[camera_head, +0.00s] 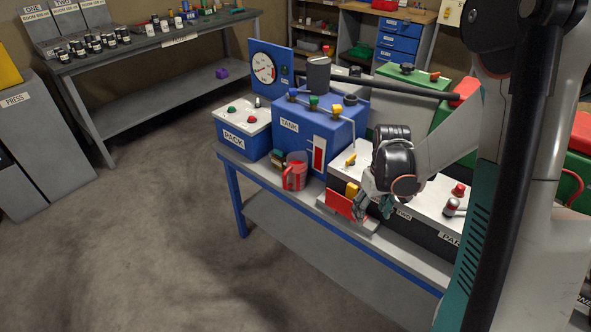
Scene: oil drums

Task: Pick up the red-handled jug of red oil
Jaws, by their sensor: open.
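The jug (294,172) with a red handle and red contents stands upright on the blue-legged bench, in front of the blue tank. My gripper (374,208) is to the right of the jug, apart from it, near a red plate (339,204). Its fingers are small in the view and partly dark, and they hold nothing that I can see. The jug's front side is in clear view.
The blue tank (317,134) stands behind the jug, the blue and white pack box (241,123) to its left. Small blocks (279,158) sit beside the jug. The bench front edge (262,180) runs close before it. Open floor (150,220) lies at left.

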